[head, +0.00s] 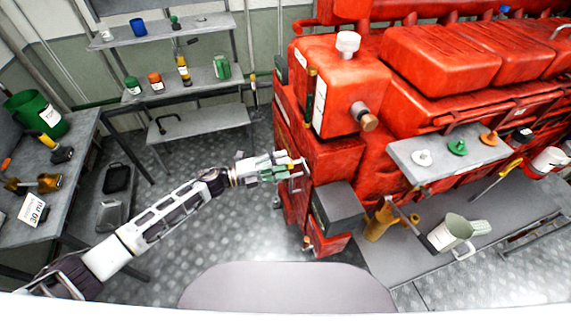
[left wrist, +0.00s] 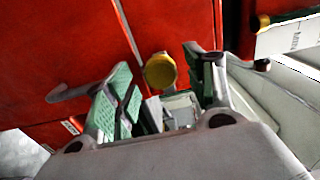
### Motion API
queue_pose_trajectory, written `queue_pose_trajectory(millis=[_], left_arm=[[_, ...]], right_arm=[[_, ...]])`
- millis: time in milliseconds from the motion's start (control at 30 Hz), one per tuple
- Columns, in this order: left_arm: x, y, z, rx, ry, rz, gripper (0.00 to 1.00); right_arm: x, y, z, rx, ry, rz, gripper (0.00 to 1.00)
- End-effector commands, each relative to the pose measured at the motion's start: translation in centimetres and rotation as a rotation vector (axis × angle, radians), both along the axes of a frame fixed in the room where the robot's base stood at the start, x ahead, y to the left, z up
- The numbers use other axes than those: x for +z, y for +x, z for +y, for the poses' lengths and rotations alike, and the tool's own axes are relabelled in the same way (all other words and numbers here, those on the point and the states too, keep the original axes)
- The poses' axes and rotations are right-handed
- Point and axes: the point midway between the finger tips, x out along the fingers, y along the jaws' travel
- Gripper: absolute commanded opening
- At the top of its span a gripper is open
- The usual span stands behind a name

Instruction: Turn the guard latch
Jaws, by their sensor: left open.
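My left gripper (head: 284,168) is open beside the red engine's lower left side in the head view. In the left wrist view its green-padded fingers (left wrist: 162,88) are spread apart in front of a red panel (left wrist: 75,50). A round yellow knob (left wrist: 160,71), which may be part of the guard latch, shows between the fingertips. I cannot tell whether either finger touches it. In the head view a small yellow spot (head: 291,162) shows at the fingertips. A grey bar (left wrist: 80,90) sticks out left of the fingers in the left wrist view. My right gripper is not in view.
The red engine (head: 340,85) fills the right side. A dark grey box (head: 338,207) stands just right of and below the left gripper. A grey bench (head: 480,225) holds a pale jug (head: 450,232). A side table (head: 60,170) stands at left.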

Motion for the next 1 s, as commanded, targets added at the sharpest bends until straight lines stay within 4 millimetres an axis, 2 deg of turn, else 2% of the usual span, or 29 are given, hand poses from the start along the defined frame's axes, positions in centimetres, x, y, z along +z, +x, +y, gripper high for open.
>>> queue_pose_trajectory(millis=[600, 800, 1000], left_arm=[[-0.1, -2.5, 7.8, 0.001, 0.0, 0.002, 0.54], [0.0, -3.0, 9.2, 0.0, -0.001, 0.001, 0.54], [0.0, -3.1, 9.4, 0.0, -0.001, 0.001, 0.54]], right_arm=[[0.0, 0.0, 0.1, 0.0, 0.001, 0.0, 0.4], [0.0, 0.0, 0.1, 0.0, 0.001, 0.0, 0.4], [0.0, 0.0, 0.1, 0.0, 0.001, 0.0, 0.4]])
